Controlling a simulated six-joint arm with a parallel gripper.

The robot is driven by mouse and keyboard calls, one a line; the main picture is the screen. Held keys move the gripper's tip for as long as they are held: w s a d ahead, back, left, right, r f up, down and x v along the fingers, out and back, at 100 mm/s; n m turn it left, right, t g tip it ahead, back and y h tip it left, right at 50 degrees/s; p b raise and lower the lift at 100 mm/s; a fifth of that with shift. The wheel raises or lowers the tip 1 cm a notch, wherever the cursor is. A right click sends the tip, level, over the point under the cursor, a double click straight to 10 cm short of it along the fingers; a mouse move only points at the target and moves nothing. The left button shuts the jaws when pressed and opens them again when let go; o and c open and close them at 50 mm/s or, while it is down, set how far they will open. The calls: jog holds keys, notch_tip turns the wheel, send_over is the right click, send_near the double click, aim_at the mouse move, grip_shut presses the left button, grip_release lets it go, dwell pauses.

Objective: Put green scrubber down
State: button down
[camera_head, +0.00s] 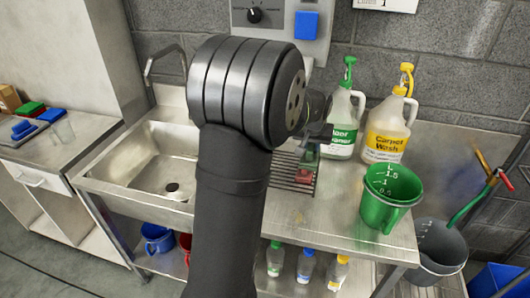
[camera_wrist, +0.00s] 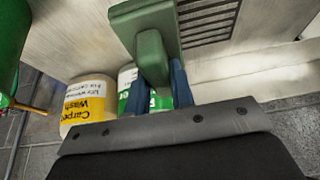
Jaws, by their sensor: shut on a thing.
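The green scrubber (camera_wrist: 149,50) is held by its handle between the blue fingertips of my gripper (camera_wrist: 159,85) in the wrist view. Its flat base lies at the left edge of the slatted rack (camera_wrist: 218,22) in that view. In the head view the green scrubber (camera_head: 311,153) shows just beyond my wrist, at the far part of the rack (camera_head: 290,182). My arm hides most of the gripper in the head view. I cannot tell whether the green scrubber touches the rack.
A floor cleaner jug (camera_head: 343,125), a carpet wash jug (camera_head: 388,128) and a green measuring bucket (camera_head: 390,195) stand right of the rack. The sink (camera_head: 150,160) is to the left. A wall box (camera_head: 285,22) is behind. Some steel counter between rack and bucket is clear.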

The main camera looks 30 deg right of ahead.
jog(key=shift+s+r, duration=0.1)
jog(key=shift+s, duration=0.05)
jog(key=w+a+f+n, duration=0.1)
jog(key=w+a, duration=0.5)
jog(key=a, duration=0.5)
jog(key=w+a+f+n+t+y, duration=0.1)
jog(key=w+a+n, duration=0.1)
jog(key=w+a, duration=0.7)
jog(key=w+a+f+n, duration=0.1)
jog(key=w+a, duration=0.3)
jog(key=a, duration=0.9)
jog(key=w+d+f+n+y, duration=0.2)
jog(key=w+f+n, duration=0.3)
jog(key=w+f, duration=1.25)
jog(key=shift+w+a+f, duration=1.3)
jog(key=shift+a+f, duration=0.2)
jog(key=shift+f, duration=0.3)
jog(key=shift+w+a+f, duration=1.3)
jog(key=shift+a+f, duration=0.25)
jog(key=shift+f, duration=0.25)
jog(key=shift+w+a+f, duration=1.3)
jog(key=shift+a+f, duration=0.2)
jog(key=shift+f, duration=0.3)
